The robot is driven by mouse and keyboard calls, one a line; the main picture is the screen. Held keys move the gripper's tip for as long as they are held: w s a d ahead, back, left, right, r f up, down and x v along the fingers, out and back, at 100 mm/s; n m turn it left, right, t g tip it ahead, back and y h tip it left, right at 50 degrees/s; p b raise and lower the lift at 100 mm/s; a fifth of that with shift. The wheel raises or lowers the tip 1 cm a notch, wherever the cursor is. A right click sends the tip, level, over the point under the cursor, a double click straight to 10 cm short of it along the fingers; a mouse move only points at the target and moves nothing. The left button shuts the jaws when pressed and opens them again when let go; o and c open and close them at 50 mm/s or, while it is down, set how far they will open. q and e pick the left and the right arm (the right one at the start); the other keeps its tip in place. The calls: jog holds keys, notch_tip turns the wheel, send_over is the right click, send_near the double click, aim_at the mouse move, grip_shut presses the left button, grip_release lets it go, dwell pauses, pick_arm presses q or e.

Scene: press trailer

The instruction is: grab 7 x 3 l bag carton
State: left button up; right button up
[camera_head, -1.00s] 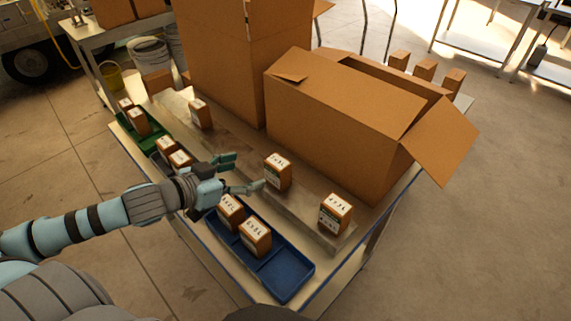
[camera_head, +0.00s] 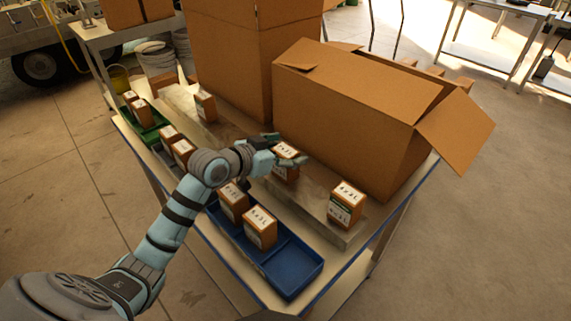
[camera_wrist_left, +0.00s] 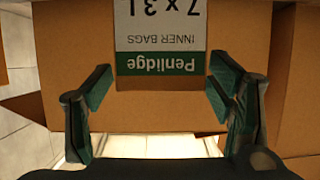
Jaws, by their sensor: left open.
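The small brown carton marked 7 x 3 L (camera_head: 285,172) stands upright on the raised board in the middle of the table. Its white and green label, reading "INNER BAGS" and "Penlidge", appears upside down in the left wrist view (camera_wrist_left: 160,40). My left gripper (camera_head: 286,149) is at this carton, with fingers around its upper part in the head view. My right gripper is not in view.
A similar carton (camera_head: 346,205) stands to the right on the board and another (camera_head: 205,106) at left. A large open box (camera_head: 350,120) is close behind. A blue tray (camera_head: 290,265) with two cartons and a green tray (camera_head: 150,134) line the front edge.

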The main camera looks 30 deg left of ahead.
pick_arm(q)
jog(key=c, duration=1.3)
jog(key=shift+c, duration=0.2)
jog(key=shift+r, duration=0.15)
